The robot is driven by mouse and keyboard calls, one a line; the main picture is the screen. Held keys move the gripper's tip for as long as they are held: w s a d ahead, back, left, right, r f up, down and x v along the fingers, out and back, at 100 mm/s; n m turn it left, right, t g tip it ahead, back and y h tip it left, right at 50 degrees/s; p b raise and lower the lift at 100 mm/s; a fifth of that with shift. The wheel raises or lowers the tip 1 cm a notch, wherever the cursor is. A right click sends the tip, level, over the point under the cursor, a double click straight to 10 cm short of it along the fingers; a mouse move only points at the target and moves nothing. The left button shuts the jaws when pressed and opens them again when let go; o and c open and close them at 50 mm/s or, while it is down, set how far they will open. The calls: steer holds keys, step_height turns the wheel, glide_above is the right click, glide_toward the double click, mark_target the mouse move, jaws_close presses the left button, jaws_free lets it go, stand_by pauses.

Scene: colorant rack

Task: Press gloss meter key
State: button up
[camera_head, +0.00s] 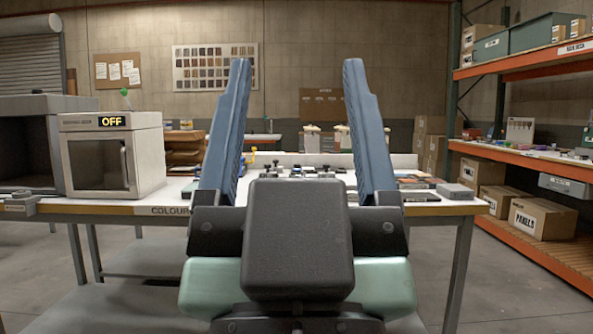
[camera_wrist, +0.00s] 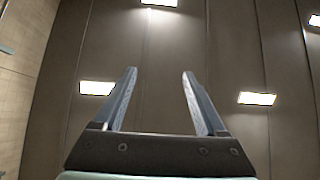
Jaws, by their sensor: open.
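My gripper (camera_head: 297,66) stands upright in the middle of the head view, its two blue fingers wide apart with nothing between them. In the wrist view the open gripper (camera_wrist: 158,72) points at the ceiling and its lamps, with no task object in sight. I cannot make out the gloss meter or its key for certain. A small grey box (camera_head: 455,191) lies on the right end of the table, apart from the gripper; I cannot tell whether it is the meter. My gripper hides much of the table's middle.
A white-topped table (camera_head: 110,206) stands ahead. An oven-like cabinet (camera_head: 112,155) reading OFF stands on its left part. Several small dark items (camera_head: 297,170) show between my fingers. Orange shelving (camera_head: 530,161) with boxes is at the right. Open floor lies between table and shelving.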

steer(key=shift+a, duration=0.1)
jaws_close()
stand_by(1.2)
